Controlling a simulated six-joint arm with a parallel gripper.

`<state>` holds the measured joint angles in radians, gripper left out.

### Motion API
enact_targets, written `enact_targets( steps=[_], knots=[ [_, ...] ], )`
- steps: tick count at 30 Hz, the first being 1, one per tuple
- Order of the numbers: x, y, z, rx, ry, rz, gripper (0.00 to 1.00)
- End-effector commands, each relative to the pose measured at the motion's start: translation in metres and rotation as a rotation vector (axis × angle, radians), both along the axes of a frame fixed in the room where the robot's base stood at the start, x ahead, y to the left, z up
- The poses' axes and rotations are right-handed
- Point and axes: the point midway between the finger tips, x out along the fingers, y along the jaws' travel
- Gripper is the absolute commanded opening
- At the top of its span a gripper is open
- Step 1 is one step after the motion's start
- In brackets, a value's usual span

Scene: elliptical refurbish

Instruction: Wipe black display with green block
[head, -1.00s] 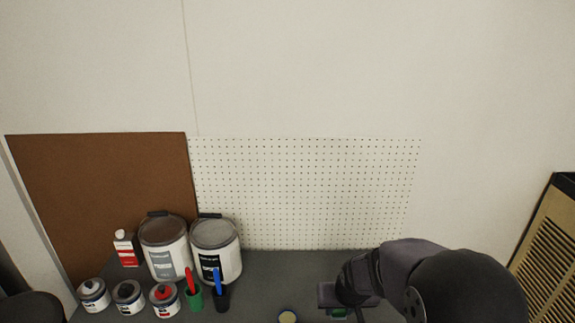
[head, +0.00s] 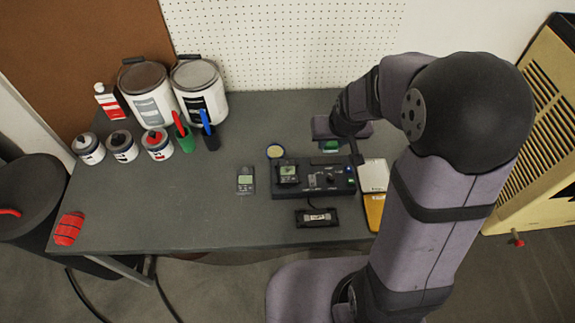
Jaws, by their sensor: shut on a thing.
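My gripper (head: 332,144) points down over the back edge of a black console (head: 313,192) on the grey table. It is shut on the green block (head: 330,147), of which only a small green patch shows below the gripper body. A dark, flat rectangle on the console's top, just below the block in the picture, looks like the black display (head: 326,161). The block appears just above or behind it; I cannot tell whether they touch. The fingertips are mostly hidden.
A small meter (head: 288,173) sits on the console, and another grey meter (head: 245,180) lies to its left. A round yellow tin (head: 275,151), a black labelled device (head: 317,217) and white and yellow flat items (head: 374,212) surround it. Paint cans (head: 199,92) stand back left.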

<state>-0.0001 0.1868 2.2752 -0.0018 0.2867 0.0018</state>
Motion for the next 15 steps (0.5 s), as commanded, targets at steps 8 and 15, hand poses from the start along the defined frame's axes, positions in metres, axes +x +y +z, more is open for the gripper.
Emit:
enact_targets(
  steps=[8,15],
  knots=[
    [0.0,0.017,-0.01,0.0,0.0,0.042,0.12],
    [-0.004,0.077,-0.038,0.0,-0.001,0.191,0.12]
  ],
)
